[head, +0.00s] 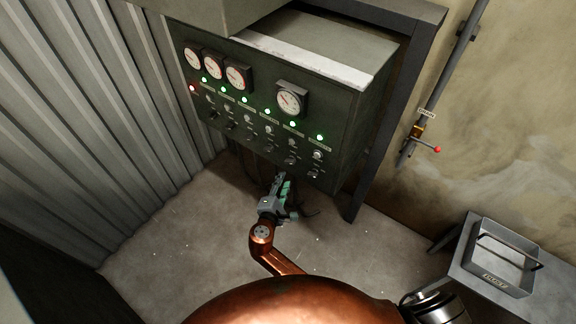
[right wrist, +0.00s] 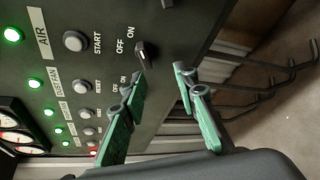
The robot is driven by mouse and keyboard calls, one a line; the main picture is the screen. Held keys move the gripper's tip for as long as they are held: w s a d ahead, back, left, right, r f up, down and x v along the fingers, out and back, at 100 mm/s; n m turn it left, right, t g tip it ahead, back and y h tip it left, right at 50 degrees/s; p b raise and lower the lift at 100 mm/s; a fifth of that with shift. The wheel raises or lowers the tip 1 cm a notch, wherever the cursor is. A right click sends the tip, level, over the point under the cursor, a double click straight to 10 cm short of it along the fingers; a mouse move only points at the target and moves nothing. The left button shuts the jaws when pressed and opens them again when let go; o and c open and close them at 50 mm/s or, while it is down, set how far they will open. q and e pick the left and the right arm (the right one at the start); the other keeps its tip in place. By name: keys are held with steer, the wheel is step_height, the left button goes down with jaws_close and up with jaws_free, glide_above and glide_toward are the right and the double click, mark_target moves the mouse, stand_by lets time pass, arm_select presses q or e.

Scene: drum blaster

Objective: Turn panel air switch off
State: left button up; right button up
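The panel (head: 352,120) is a dark green box with gauges, green lights, buttons and switches. The air switch (head: 314,174) is the lowest control in its rightmost column. In the right wrist view the air switch (right wrist: 145,54) is a small dark knob beside OFF and ON marks, in line with the AIR label (right wrist: 42,43). Which mark it points to is hard to tell. My right gripper (head: 284,181) is below the panel's lower edge. In the right wrist view my right gripper (right wrist: 159,75) is open and empty, with the knob just beyond its fingertips. My left gripper is out of view.
Black bent levers (right wrist: 270,85) stick out below the panel. A dark post (head: 358,190) stands right of it. A pipe with a red-tipped valve (head: 420,132) runs along the wall. A metal tray (head: 497,262) sits on a table at lower right. Open floor lies left.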

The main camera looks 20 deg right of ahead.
mark_target(289, 163)
steer(key=w+d, duration=0.1)
steer(key=w, duration=0.1)
steer(key=w+d, duration=0.1)
steer(key=w, duration=0.1)
steer(key=w+d, duration=0.1)
steer(key=w, duration=0.1)
steer(key=shift+w+d+r+b, duration=0.1)
steer(key=shift+d+r+b, duration=0.2)
steer(key=shift+r, duration=0.1)
steer(key=shift+w, duration=0.15)
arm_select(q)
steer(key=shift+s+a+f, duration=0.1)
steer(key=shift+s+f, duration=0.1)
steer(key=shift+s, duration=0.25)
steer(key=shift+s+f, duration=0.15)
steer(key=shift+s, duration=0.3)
arm_select(e)
steer(key=shift+d, duration=0.1)
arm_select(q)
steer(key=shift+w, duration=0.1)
arm_select(e)
steer(key=shift+f, duration=0.1)
jaws_close()
